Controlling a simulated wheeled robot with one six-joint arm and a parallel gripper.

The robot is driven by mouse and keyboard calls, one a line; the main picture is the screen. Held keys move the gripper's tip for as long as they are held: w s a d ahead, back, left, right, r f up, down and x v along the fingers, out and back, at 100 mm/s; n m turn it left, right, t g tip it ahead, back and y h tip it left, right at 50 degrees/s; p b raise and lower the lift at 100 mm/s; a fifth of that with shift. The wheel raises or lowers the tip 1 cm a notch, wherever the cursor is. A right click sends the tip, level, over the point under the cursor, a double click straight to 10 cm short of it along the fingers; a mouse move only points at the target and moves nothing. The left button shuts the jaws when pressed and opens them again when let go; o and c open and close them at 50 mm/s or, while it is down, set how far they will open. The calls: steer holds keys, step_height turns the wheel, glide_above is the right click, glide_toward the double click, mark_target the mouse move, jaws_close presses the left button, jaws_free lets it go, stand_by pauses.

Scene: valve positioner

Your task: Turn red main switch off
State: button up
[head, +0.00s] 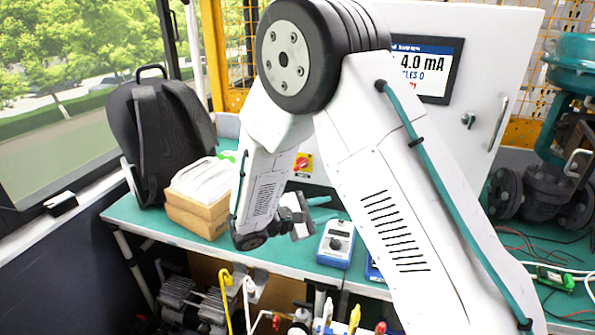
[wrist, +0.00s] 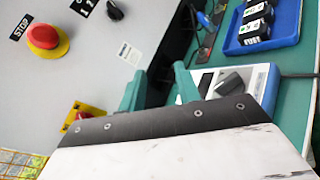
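The red main switch (head: 303,163) is a red knob on a yellow plate, low on the front of the white cabinet. In the wrist view, its red and yellow edge (wrist: 82,113) shows at the lower left, partly hidden by my gripper's body. My gripper's two teal fingers (wrist: 157,76) stand apart with nothing between them. In the head view, my gripper (head: 322,209) is over the bench, below and slightly right of the switch, not touching it. The knob's exact angle is too small to tell.
A red STOP button (wrist: 42,37) on yellow and a black knob (wrist: 115,9) are on the cabinet. A blue meter (head: 336,243) is on the green bench below my gripper. A blue tray (wrist: 262,28), cardboard box (head: 197,215) and black backpack (head: 160,130) are nearby.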

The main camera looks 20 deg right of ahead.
steer(key=w+a+f+n+t, duration=0.3)
steer(key=w+a+t, duration=0.2)
steer(key=w+t, duration=0.15)
steer(key=t, duration=0.4)
glide_toward(300, 168)
steer(key=w, duration=0.1)
steer(key=shift+n, duration=0.4)
steer(key=x, duration=0.8)
steer(key=shift+s+d+r, duration=0.15)
steer(key=shift+s, duration=0.1)
jaws_close()
steer(key=shift+d, duration=0.25)
steer(key=shift+a, duration=0.1)
